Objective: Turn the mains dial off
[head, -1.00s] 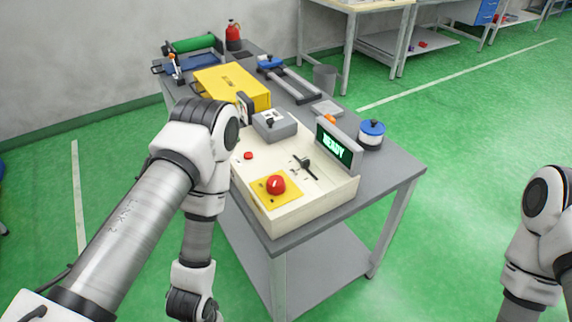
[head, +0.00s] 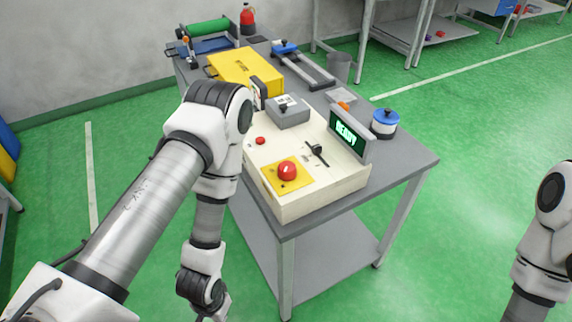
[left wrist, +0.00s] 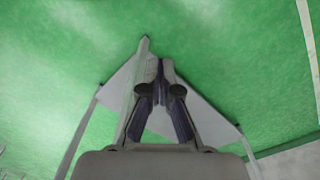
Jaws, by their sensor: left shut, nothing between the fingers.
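A grey box (head: 289,116) with a small black knob (head: 283,107) and a pale label on its top stands at the back of the cream control panel (head: 318,190); it looks like the mains dial. The knob's setting is too small to read. My left arm hangs in front of the table's left side, its wrist low and well away from the box. My left gripper (left wrist: 161,65) is shut and empty in the left wrist view, with the floor and a grey table part beyond it. My right gripper is out of view; only part of that arm shows at right.
The panel carries a red mushroom button (head: 287,170) on a yellow plate, a small red button (head: 260,141), a black lever (head: 317,151) and a lit READY display (head: 347,133). A yellow case (head: 245,70) and a blue-lidded pot (head: 384,122) stand nearby. Open floor lies right.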

